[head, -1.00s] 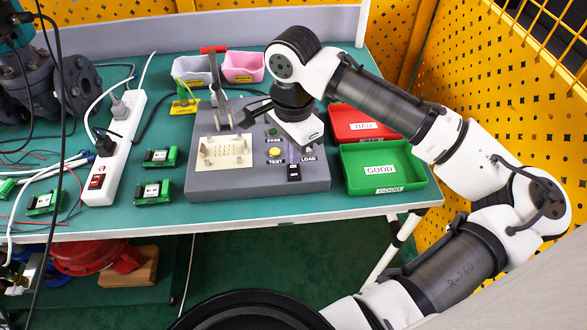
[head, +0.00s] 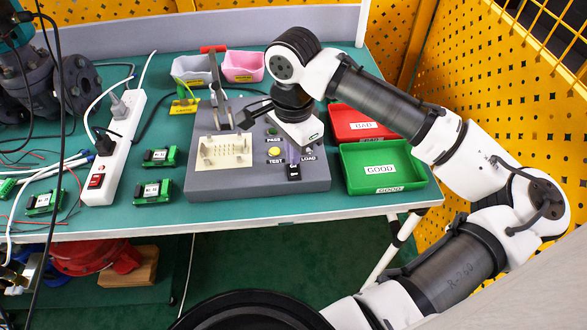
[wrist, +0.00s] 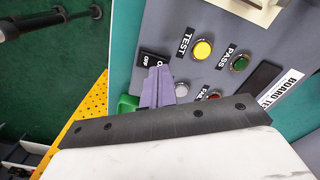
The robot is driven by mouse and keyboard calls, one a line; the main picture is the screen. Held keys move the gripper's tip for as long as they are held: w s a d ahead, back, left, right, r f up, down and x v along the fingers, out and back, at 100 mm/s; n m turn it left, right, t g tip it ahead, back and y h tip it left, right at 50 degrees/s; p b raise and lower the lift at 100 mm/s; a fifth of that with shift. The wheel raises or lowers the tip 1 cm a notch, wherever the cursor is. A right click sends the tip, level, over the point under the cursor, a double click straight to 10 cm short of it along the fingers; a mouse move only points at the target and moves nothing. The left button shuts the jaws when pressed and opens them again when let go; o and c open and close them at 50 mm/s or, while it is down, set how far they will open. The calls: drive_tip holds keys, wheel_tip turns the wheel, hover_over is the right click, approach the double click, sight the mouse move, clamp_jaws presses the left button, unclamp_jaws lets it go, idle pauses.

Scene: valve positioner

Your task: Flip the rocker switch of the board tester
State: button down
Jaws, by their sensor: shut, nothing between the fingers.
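The board tester (head: 230,182) is a grey box on the green table, and its panel also shows in the wrist view (wrist: 213,18). Its rocker switch (wrist: 147,61), black with ON and OFF marks, is partly hidden behind my fingers in the wrist view. In the head view, my gripper (head: 292,172) reaches down over the switch at the front right of the panel. Its purple fingers are closed together and empty; in the wrist view my gripper (wrist: 158,76) overlaps the switch. I cannot tell whether they touch it or which way the rocker is tipped.
The yellow TEST button (wrist: 203,49) and green PASS lamp (wrist: 239,62) are close by. A green GOOD tray (head: 411,176) and red BAD tray (head: 352,115) stand right of the tester. A toggle clamp (head: 215,85) rises at its back. A power strip (head: 118,150) lies left.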

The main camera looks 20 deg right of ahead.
drive_tip(key=shift+f+b, duration=0.4)
drive_tip(key=shift+f, duration=0.4)
drive_tip(key=shift+r, duration=0.1)
wheel_tip(320, 180, up, 7)
drive_tip(key=p, duration=0.7)
idle(0.3)
drive_tip(key=shift+s, duration=0.1)
idle(0.4)
